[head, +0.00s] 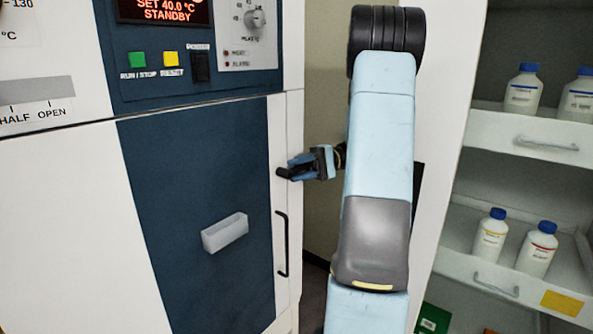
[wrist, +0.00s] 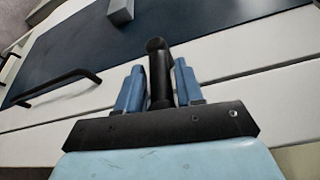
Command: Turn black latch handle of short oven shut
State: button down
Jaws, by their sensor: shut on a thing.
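The short oven is the white cabinet with the dark blue door (head: 190,200), which looks closed. Its black latch handle (head: 283,173) is at the door's right edge, above the long door pull, and its end shows just left of my fingers. My gripper (head: 301,166) is at the latch handle, reaching in from the right. In the wrist view the latch handle (wrist: 158,62) stands between the two blue fingers of my gripper (wrist: 158,88). My gripper is shut on it. The fingers hide part of the handle in the head view.
A black door pull (head: 282,243) is below the latch, also in the wrist view (wrist: 57,86). A pale box-shaped holder (head: 225,233) sticks out from the door. The control panel (head: 195,60) is above. Shelves (head: 517,133) with bottles stand at the right.

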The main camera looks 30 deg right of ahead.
dwell(0.3)
jog(key=c, duration=1)
grip_release()
jog(key=shift+w+f, duration=0.1)
jog(key=shift+w, duration=0.15)
jog(key=shift+o, duration=0.2)
